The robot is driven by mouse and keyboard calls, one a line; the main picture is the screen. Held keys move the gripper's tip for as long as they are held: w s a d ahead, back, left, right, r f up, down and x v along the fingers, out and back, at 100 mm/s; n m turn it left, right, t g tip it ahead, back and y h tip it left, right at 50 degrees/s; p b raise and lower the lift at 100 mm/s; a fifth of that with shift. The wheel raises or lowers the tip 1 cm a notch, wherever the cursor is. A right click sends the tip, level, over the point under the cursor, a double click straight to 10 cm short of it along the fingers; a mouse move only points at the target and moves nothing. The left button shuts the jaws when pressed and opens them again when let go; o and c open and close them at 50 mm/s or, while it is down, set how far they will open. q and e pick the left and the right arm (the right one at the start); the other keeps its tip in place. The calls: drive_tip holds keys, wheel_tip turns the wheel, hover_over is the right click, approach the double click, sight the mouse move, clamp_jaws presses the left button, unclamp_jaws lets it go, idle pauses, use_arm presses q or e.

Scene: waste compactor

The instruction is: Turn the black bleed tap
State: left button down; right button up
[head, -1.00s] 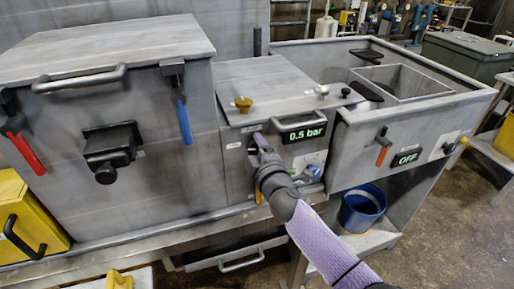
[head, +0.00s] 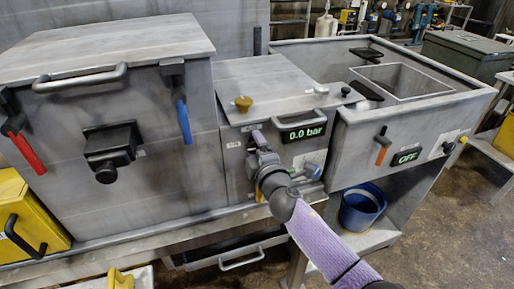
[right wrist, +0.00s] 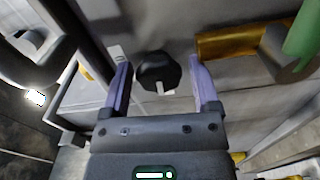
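The black tap (right wrist: 157,72) is a dark faceted knob with a pale mark, seen in the right wrist view. My right gripper (right wrist: 161,84) has its two purple fingers on either side of it, with a gap showing on both sides. In the head view my right gripper (head: 262,143) is at the front of the middle grey unit (head: 236,178) and hides the tap. The pressure display (head: 303,133) above it reads 0.0 bar. My left gripper is not in view.
The blue lever (head: 184,120) is to the left. A blue bucket (head: 362,207) stands on the lower shelf at right.

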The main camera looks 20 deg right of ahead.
drive_tip(key=shift+o, duration=0.6)
drive_tip(key=s+p, duration=0.1)
drive_tip(key=s, duration=0.9)
drive_tip(key=shift+d+p, duration=0.2)
drive_tip(key=shift+p, duration=0.2)
